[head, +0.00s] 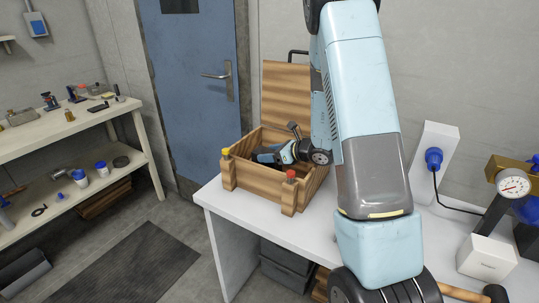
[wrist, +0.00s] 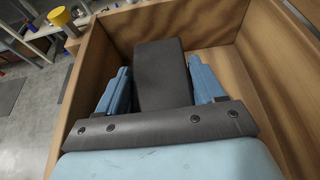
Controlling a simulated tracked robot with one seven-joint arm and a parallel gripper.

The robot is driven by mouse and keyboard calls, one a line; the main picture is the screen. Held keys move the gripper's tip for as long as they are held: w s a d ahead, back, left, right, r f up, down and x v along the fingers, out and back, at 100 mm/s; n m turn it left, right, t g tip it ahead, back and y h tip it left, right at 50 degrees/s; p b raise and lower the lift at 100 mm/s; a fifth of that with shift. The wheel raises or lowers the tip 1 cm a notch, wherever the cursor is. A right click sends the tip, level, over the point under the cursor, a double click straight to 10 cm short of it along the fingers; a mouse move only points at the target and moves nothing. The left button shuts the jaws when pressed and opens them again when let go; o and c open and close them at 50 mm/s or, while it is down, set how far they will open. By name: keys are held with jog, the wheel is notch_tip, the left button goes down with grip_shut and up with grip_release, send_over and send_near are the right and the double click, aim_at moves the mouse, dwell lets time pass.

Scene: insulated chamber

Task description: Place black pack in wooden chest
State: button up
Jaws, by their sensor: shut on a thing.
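The wooden chest (head: 260,202) stands on the white table with its lid raised at the back. In the wrist view its plank wall (wrist: 270,40) rises around the gripper. My gripper (head: 262,155) reaches down inside the chest. In the wrist view its blue fingers (wrist: 160,88) are shut on the black pack (wrist: 160,70), which lies between them. The pack is inside the chest walls; whether it touches the floor of the chest I cannot tell. In the head view the pack is mostly hidden by the gripper and the chest front.
The chest's front posts carry a yellow knob (head: 226,152) and a red knob (head: 291,174). The white table (head: 240,228) also holds a white box (head: 486,258) and a pressure gauge (head: 513,184) at right. A blue door (head: 192,75) is behind; shelves with small items (head: 80,127) stand at left.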

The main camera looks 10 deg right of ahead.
jog(key=o, duration=1.1)
jog(key=shift+f, duration=0.15)
jog(key=v, duration=1.2)
jog(key=s+a+r+n+g, duration=0.7)
jog(key=s+a+r+n, duration=0.3)
jog(key=s+r+n, duration=0.4)
jog(key=shift+s+d+r+n+t+h, duration=0.5)
jog(key=shift+s+d+r+n+h, duration=0.35)
jog(key=shift+s+r+n+h, duration=1)
jog(key=shift+s+d+r+n+t+h, duration=0.55)
jog(key=shift+s+d+n+h, duration=0.6)
jog(key=shift+s+n, duration=1.45)
jog(key=shift+s+d+r+n+t+h, duration=0.55)
jog(key=shift+s+r+n+h, duration=0.75)
jog(key=shift+s+n+h, duration=0.7)
jog(key=shift+s, duration=0.25)
